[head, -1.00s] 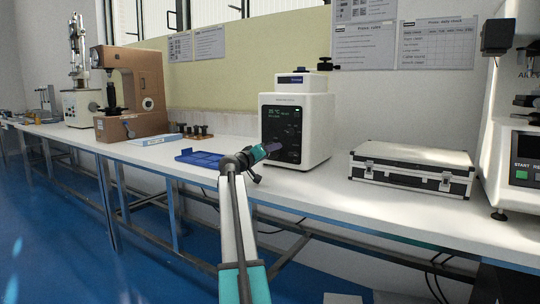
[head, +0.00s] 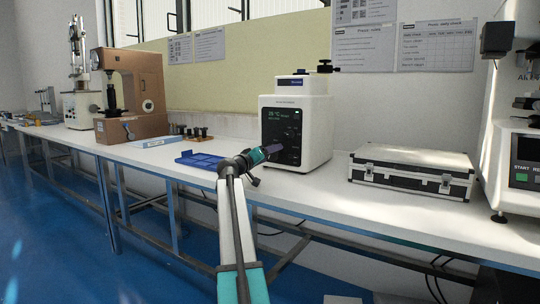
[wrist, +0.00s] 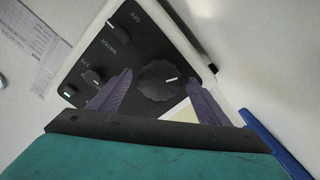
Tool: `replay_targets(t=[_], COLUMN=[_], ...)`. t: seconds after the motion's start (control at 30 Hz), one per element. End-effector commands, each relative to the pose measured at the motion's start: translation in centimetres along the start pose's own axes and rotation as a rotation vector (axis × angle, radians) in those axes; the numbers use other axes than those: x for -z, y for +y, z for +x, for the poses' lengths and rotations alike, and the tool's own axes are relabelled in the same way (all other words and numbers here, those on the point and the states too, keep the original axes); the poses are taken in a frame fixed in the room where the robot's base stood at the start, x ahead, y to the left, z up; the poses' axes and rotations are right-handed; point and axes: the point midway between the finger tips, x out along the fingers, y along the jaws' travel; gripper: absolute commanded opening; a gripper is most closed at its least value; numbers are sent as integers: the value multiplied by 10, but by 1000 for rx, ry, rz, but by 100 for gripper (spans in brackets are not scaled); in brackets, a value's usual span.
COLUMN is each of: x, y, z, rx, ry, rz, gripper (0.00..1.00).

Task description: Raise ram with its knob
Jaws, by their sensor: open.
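The white press (head: 310,118) stands on the bench, with a black front panel (head: 274,120) and a small lit display. In the wrist view a large black round knob (wrist: 158,82) with a white pointer line sits on the panel. Smaller knobs (wrist: 93,78) sit further left, near the words OFF and WATER. No ram label is readable. My gripper (head: 273,149) is at the lower part of the panel. In the wrist view my gripper (wrist: 159,80) is open, one purple finger on each side of the large knob. I cannot tell whether they touch it.
A blue tray (head: 187,158) lies on the bench left of the press. A silver-black case (head: 411,175) lies to the right, with a bare bench stretch between. A brown tester (head: 131,85) stands further left. A black clamp (head: 327,67) sits on top of the press.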

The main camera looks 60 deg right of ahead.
Motion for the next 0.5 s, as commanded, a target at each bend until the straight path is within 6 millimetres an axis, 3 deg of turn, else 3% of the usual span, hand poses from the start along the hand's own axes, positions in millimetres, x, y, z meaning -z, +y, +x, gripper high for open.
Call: replay_targets(t=[0.5], x=[0], y=[1], z=[-58], rx=[1], ry=[0], rz=[0], gripper=[70])
